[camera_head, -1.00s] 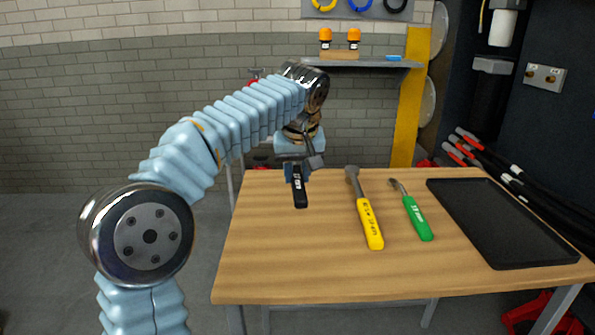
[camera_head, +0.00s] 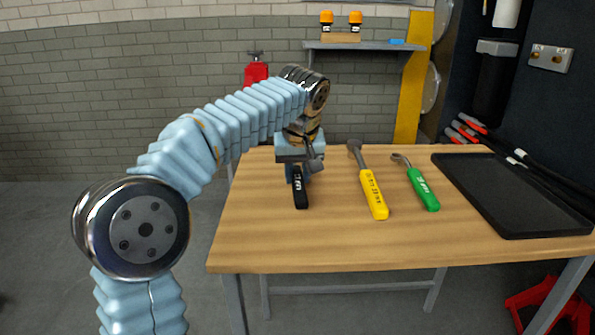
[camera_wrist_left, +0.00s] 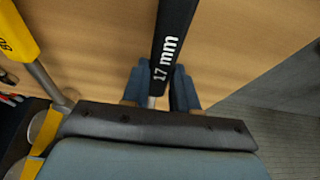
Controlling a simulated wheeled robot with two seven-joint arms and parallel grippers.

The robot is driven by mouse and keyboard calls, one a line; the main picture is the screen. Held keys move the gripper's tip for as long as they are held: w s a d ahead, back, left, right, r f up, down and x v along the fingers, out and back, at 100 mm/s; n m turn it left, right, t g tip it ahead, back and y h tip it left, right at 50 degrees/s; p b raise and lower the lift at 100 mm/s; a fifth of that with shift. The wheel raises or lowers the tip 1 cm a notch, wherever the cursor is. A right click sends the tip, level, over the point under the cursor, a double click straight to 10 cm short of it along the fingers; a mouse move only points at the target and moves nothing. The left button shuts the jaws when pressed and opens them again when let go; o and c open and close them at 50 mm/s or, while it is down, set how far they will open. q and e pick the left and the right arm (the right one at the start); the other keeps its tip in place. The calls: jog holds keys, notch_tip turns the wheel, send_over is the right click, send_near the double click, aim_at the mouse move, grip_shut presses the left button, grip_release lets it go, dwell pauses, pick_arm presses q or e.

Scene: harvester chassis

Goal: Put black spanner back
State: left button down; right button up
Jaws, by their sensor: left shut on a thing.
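My left gripper (camera_head: 298,170) is shut on the black spanner (camera_head: 300,191) over the left part of the wooden table (camera_head: 330,245). In the left wrist view the fingers (camera_wrist_left: 164,90) grip the spanner (camera_wrist_left: 177,32), whose black handle reads "17 mm" and points away from the palm. Its metal end is mostly hidden by the gripper. I cannot tell whether the handle touches the table. A yellow-handled tool (camera_head: 373,195) and a green-handled spanner (camera_head: 422,190) lie to its right. My right gripper is not in view.
A black tray (camera_head: 510,192) lies on the table's right side. A shelf (camera_head: 365,46) with orange-topped items is on the wall behind. Red-ended cables (camera_head: 470,130) run beyond the tray. The table's front strip is clear.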

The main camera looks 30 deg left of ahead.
pick_arm(q)
jog(key=c, duration=0.8)
grip_release()
jog(key=p+v, duration=0.3)
jog(key=v, duration=1)
jog(key=shift+s+d+r, duration=0.1)
jog(key=shift+s+r, duration=0.05)
jog(key=shift+r, duration=0.2)
